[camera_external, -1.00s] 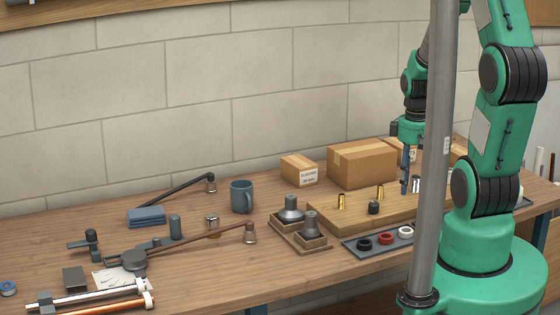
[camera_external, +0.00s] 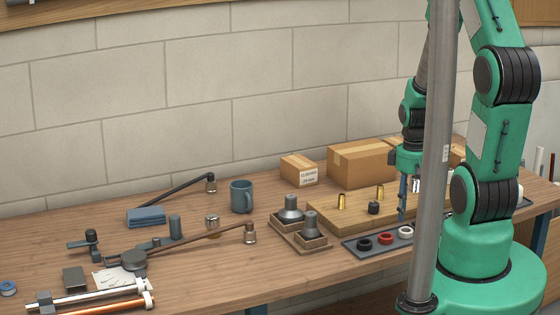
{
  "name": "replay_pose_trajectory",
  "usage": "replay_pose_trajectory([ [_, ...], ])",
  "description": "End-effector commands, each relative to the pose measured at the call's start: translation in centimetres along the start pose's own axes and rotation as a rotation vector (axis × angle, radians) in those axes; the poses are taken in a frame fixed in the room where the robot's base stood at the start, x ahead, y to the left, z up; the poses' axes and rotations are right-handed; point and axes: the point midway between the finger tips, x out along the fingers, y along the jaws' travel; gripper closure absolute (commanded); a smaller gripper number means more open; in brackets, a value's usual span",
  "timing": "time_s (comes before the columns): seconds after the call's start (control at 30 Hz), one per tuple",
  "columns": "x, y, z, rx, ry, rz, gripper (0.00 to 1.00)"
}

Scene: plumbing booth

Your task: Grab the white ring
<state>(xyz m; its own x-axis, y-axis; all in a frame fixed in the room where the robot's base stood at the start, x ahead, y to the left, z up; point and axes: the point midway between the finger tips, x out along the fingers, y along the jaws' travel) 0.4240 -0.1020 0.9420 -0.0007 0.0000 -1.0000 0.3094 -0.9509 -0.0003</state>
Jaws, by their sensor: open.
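The white ring (camera_external: 405,232) lies on the dark tray (camera_external: 354,247) at the front of the bench, to the right of a red ring (camera_external: 385,238) and a black ring (camera_external: 364,244). My gripper (camera_external: 402,214) points down just above and slightly behind the white ring, with a small gap between them. It is open and holds nothing. The grey pole hides part of it and the right part of the tray.
A wooden board (camera_external: 325,208) with brass fittings (camera_external: 341,201) and a black ring-like part (camera_external: 374,208) lies behind the tray. Cardboard boxes (camera_external: 360,167) stand farther back. The vertical pole (camera_external: 432,200) stands in front of my arm.

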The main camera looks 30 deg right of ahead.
Motion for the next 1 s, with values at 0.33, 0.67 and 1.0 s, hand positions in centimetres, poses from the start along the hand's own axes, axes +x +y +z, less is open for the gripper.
replay_pose_trajectory([
  [0.33,0.2,0.0,0.0,0.0,0.0,0.0,0.57],
  [0.67,2.4,-0.2,-0.1,0.0,-0.001,-0.001,0.57],
  [1.0,5.4,-0.3,-0.2,0.0,0.0,0.0,0.57],
])
